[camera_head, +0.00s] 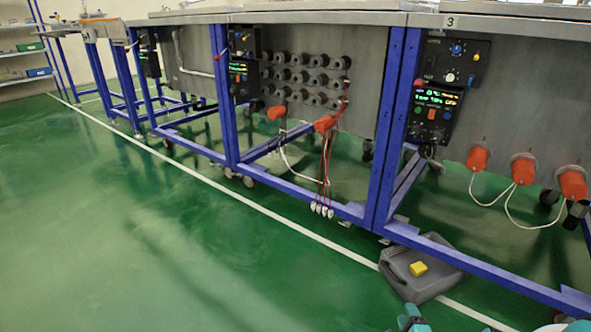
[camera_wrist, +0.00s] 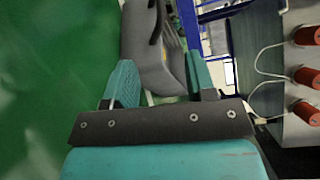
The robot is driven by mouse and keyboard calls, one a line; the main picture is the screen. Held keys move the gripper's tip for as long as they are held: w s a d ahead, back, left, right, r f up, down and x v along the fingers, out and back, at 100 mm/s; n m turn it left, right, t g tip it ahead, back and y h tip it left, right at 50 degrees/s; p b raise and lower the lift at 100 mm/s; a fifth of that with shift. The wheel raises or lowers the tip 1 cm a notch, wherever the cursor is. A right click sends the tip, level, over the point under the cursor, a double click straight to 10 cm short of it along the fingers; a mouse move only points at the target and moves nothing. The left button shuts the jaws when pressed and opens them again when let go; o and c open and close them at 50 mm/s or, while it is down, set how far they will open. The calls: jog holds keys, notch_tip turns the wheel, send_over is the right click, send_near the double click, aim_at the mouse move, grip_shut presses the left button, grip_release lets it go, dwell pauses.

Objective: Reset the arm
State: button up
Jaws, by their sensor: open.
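My gripper (camera_wrist: 162,80) shows in the wrist view with two teal fingers spread apart and a dark bracket behind them. It is open, and no object is clasped between the fingers. A grey case-like object (camera_wrist: 145,45) lies beyond the fingertips, and a gap to it cannot be judged. In the head view this grey object (camera_head: 432,283) lies on the floor with a yellow block on its top. Teal parts of my arm show at the bottom edge of the head view, mostly cut off.
A long metal bench on a blue frame (camera_head: 382,130) runs across the head view. It carries a control panel (camera_head: 437,105) and orange connectors (camera_head: 521,168) with hanging white cables. Red cables hang near the middle. The green floor (camera_head: 150,240) at left is clear.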

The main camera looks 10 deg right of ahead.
jog(key=w+a+r+n+g+y, duration=0.1)
jog(key=w+a+r+n+y, duration=0.2)
jog(key=w+r+n+y, duration=0.45)
jog(key=w+a+r+n+g+y, duration=0.1)
jog(key=w+a+r+n+y, duration=0.2)
jog(key=w+r, duration=0.7)
jog(key=w+a+r+n+g+y+p, duration=0.1)
jog(key=a+r+n+g, duration=0.35)
jog(key=a+r, duration=0.5)
jog(key=a+r+n+g+y, duration=0.25)
jog(key=a+r+n, duration=0.3)
jog(key=r, duration=0.65)
jog(key=s+a+r+n+g+h, duration=0.2)
jog(key=s+a+r+n+g, duration=0.3)
jog(key=s+a+r, duration=0.75)
jog(key=s+d+r+n+g+h, duration=0.1)
jog(key=s+r, duration=0.1)
jog(key=s, duration=0.7)
jog(key=s+r+n+g+h+p, duration=0.1)
jog(key=s+r+n+h, duration=0.15)
jog(key=s, duration=0.65)
jog(key=s+d+r+n+g, duration=0.1)
jog(key=s+r, duration=0.2)
jog(key=s, duration=0.6)
notch_tip(320, 180, up, 38)
jog(key=p, duration=3.8)
jog(key=shift+s+f, duration=0.15)
jog(key=shift+s, duration=0.05)
jog(key=shift+h, duration=0.25)
